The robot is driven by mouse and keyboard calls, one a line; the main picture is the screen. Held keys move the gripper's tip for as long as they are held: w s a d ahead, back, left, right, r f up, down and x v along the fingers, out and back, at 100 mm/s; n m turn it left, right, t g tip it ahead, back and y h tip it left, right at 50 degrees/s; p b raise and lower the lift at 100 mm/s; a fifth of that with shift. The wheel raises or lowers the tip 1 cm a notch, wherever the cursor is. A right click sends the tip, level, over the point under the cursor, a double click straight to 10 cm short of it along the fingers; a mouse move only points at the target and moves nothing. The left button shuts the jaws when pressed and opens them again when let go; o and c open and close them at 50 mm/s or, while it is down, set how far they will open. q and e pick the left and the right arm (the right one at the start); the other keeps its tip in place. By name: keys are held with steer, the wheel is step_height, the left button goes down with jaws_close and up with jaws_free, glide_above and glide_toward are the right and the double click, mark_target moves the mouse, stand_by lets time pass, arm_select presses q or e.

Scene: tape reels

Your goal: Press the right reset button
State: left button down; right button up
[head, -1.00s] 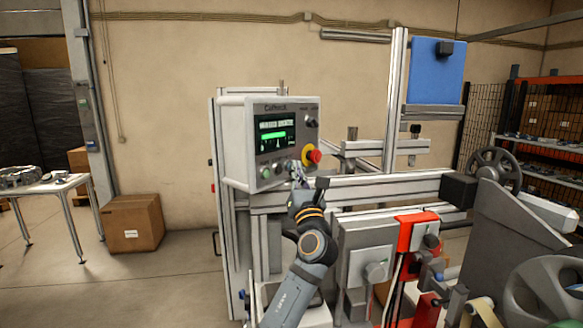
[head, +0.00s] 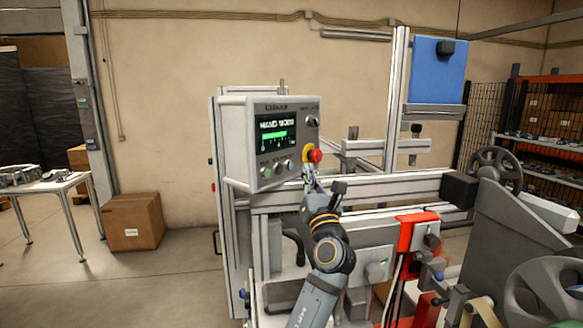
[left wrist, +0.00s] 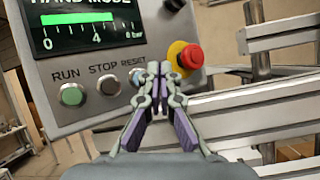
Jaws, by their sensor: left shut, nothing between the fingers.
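The control panel (head: 262,140) shows a lit screen (left wrist: 90,22) with a green bar. Below it in the left wrist view are a green button (left wrist: 71,95) under RUN, a grey button (left wrist: 109,85) under STOP and a blue button (left wrist: 136,79) under RESET. The blue reset button also shows in the head view (head: 291,165). My left gripper (left wrist: 158,70) is shut and empty. In the left wrist view its tips lie just right of the reset button and overlap its edge; contact cannot be told. My left gripper (head: 310,172) sits below the red stop knob in the head view. My right gripper is out of view.
A red mushroom knob (left wrist: 190,57) on a yellow collar (left wrist: 176,53) is close right of the fingertips. A metal rail (head: 350,190) runs beneath and right of the panel. A black knob (head: 311,121) is higher on the panel.

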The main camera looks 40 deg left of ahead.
arm_select(q)
steer(key=shift+s+d, duration=0.1)
steer(key=shift+d, duration=1.35)
